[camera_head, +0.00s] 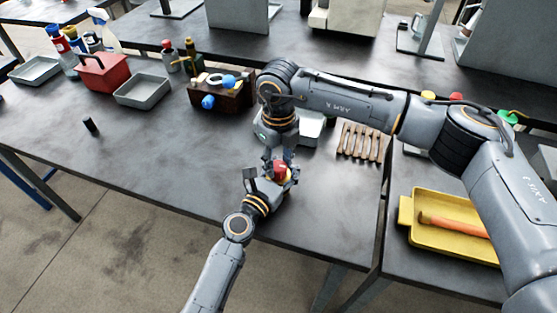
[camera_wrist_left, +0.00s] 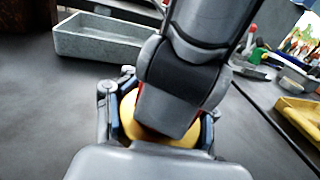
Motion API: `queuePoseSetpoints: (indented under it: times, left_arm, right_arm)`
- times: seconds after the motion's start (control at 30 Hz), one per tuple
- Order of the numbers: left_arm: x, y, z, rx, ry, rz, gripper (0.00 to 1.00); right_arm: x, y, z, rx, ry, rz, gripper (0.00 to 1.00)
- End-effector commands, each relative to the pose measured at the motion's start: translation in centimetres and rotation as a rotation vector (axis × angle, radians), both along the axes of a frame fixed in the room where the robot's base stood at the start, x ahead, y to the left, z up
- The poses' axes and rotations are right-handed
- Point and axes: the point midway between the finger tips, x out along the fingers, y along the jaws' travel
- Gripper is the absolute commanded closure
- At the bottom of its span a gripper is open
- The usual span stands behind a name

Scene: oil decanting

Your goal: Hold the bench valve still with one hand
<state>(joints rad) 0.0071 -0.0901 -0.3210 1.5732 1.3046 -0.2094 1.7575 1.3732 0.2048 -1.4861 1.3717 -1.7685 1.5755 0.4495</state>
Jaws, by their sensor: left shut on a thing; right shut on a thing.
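The bench valve shows as a small red part (camera_head: 280,169) near the front edge of the dark bench in the head view. In the left wrist view its yellow body (camera_wrist_left: 129,122) sits between my left fingers, with a sliver of red above it. My left gripper (camera_head: 272,180) reaches in low from the front and is shut on the valve body. My right gripper (camera_head: 279,163) points down from above and is shut on the red top part. It also shows in the left wrist view (camera_wrist_left: 170,120), hiding most of the valve's top.
Behind the grippers stand a grey tray (camera_wrist_left: 95,42) and a wooden block with blue parts (camera_head: 222,92). A yellow tray (camera_head: 452,248) holds an orange-handled tool. The bench front left is mostly clear, with a small black cylinder (camera_head: 90,125).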

Motion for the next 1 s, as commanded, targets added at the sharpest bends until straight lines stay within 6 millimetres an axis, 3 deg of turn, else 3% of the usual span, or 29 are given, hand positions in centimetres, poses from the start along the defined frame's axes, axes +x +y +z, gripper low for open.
queuePoseSetpoints:
  times: [0.7, 0.73, 0.83, 1.0]
  left_arm:
    - [-0.03, -0.04, -0.02, 0.000, 0.000, -0.001, 1.00]
    - [-0.03, -0.04, -0.02, 0.000, 0.000, -0.001, 1.00]
    - [-0.03, -0.05, -0.02, 0.000, 0.000, -0.001, 1.00]
    - [-0.03, -0.04, -0.03, 0.000, 0.000, -0.001, 1.00]
  right_arm:
    - [0.02, 0.06, 0.03, 0.002, -0.001, -0.080, 0.91]
    - [0.02, 0.06, 0.03, 0.002, -0.001, -0.080, 0.58]
    - [0.02, 0.06, 0.03, 0.002, -0.001, -0.079, 0.38]
    - [0.01, 0.03, 0.02, 0.001, -0.001, -0.078, 0.37]
